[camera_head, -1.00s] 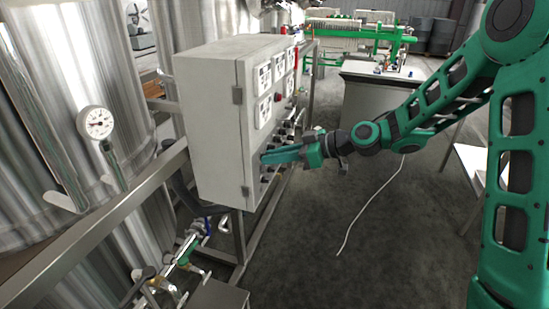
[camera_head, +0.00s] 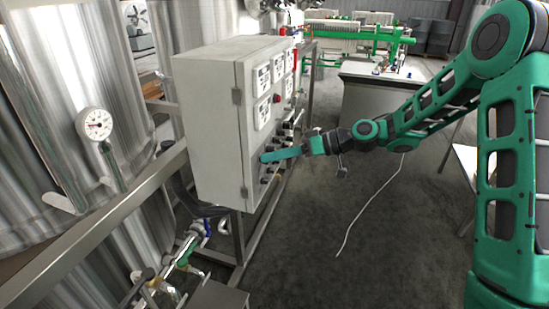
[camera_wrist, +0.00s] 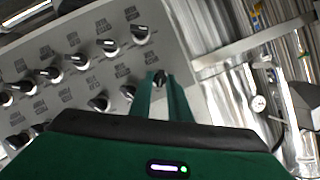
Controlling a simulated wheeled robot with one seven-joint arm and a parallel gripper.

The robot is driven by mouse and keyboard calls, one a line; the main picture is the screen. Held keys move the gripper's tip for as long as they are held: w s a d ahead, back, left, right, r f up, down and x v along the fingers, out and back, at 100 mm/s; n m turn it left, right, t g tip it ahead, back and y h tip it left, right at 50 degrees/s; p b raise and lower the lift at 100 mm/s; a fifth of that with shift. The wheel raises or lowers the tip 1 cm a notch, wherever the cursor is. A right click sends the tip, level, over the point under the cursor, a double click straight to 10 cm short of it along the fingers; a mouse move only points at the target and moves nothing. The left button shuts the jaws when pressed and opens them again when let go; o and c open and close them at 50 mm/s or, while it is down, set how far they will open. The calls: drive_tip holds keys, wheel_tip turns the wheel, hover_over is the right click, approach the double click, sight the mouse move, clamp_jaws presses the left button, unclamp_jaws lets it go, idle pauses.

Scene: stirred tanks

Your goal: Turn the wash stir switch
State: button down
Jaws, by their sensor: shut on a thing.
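The grey control cabinet (camera_head: 212,125) stands left of centre in the head view, with black switch knobs along the lower part of its front panel. My gripper (camera_head: 264,158) reaches the panel's lower near corner from the right. In the wrist view, my gripper (camera_wrist: 163,84) is shut on a black switch knob (camera_wrist: 161,77) at the panel's edge. The fingers hide part of this knob, and its label is not readable. Several similar knobs (camera_wrist: 141,35) sit to the left, with labels too blurred to tell which is the wash stir switch.
A white cable (camera_head: 368,208) lies on the open floor to the right. A grey bench (camera_head: 380,100) stands behind.

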drive_tip(key=shift+w+d, duration=0.1)
drive_tip(key=shift+w, duration=0.1)
drive_tip(key=c, duration=1.9)
unclamp_jaws()
drive_tip(key=shift+o, duration=0.2)
drive_tip(key=shift+s, duration=0.1)
drive_tip(key=v, duration=1)
drive_tip(key=shift+d, duration=0.35)
drive_tip(key=shift+r, duration=0.1)
